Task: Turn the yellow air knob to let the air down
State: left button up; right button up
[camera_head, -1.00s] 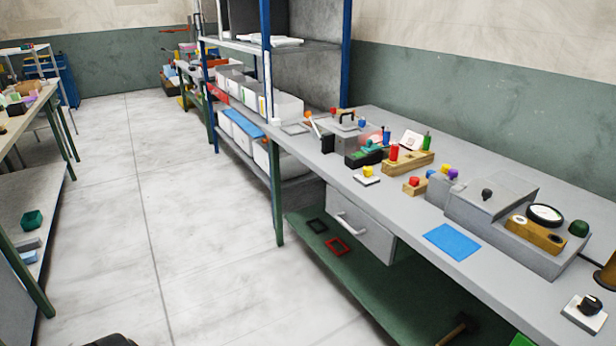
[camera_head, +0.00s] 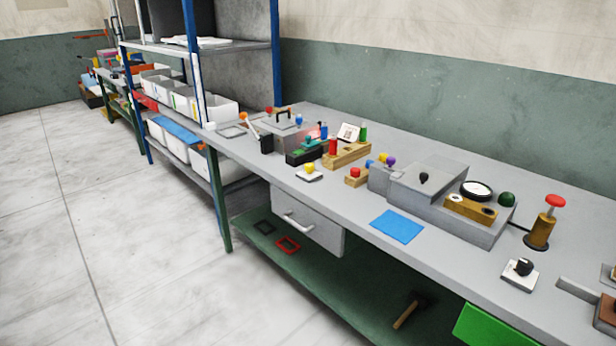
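A yellow knob (camera_head: 310,168) sits on a small white square plate (camera_head: 309,177) near the front edge of the workbench, above the drawer. A second, smaller yellow cap (camera_head: 383,156) shows by a purple one (camera_head: 390,160) at the grey box in the middle of the bench. I cannot tell from the picture which of the two is the air knob. A round dial gauge (camera_head: 477,190) stands on the grey machine to the right. Neither of my grippers is in view.
The grey bench (camera_head: 350,213) runs along the wall, with a blue mat (camera_head: 397,226), a black knob on a white plate (camera_head: 521,270) and a red-topped brass post (camera_head: 545,222). A drawer (camera_head: 305,221) hangs under it. The floor (camera_head: 140,240) at left is clear.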

aim_at(309, 167)
jog(key=i+l+u, duration=0.1)
jog(key=l, duration=0.4)
jog(key=i+l+u, duration=0.15)
jog(key=l, duration=0.35)
jog(key=i+l+u, duration=0.1)
jog(key=l, duration=0.45)
jog(key=i+l+u, duration=0.1)
jog(key=l, duration=0.4)
jog(key=i+j+z, duration=0.15)
jog(key=j, duration=0.3)
jog(key=i+j+z, duration=0.15)
jog(key=j, duration=0.3)
jog(key=k, duration=0.05)
